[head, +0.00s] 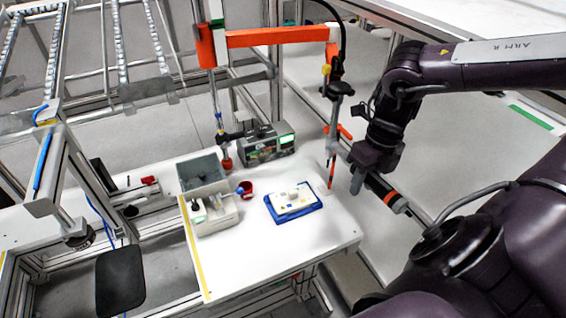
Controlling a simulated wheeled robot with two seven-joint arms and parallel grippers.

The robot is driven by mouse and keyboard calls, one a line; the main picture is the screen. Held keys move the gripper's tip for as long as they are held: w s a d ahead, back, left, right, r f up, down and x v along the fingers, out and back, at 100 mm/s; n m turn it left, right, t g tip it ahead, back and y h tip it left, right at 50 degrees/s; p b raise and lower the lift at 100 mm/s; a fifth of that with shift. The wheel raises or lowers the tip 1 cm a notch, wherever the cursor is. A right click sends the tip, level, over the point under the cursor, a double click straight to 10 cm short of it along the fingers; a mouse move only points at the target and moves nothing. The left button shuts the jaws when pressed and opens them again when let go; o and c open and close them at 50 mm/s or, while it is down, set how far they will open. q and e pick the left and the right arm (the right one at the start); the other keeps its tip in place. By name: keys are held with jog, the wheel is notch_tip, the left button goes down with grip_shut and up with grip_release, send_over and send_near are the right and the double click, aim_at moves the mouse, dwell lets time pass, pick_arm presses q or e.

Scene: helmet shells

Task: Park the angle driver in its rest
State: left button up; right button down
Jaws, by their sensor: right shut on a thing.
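My right gripper (366,178) is beyond the right edge of the white table, pointing down. It is shut on the angle driver (388,196), a dark slim tool with an orange-red ring and a light section at its lower right. The tool is tilted, running from the jaws down to the right, clear of the table; part of it is hidden by the gripper. A red ring-shaped holder (245,188) shows beside the bins; I cannot tell whether it is the rest. My left gripper is not in view.
The white table (275,255) holds a blue tray (293,212) with a light part, grey bins (203,172) and a box-like device (266,143). An orange overhead arm (280,37) carries a hanging vertical tool (333,130) near my right gripper. The table's front right is bare.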

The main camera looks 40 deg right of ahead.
jog(key=w+d+p, duration=0.1)
jog(key=w+d, duration=0.1)
jog(key=d, duration=0.3)
jog(key=shift+w+d, duration=0.3)
jog(key=shift+d, duration=0.1)
jog(key=shift+p, duration=0.45)
jog(key=shift+c, duration=1)
grip_release()
jog(key=shift+s, duration=0.1)
notch_tip(320, 180, up, 11)
jog(key=d+p, duration=0.1)
jog(key=p, duration=0.9)
jog(key=shift+s+d, duration=0.15)
jog(key=shift+d, duration=0.2)
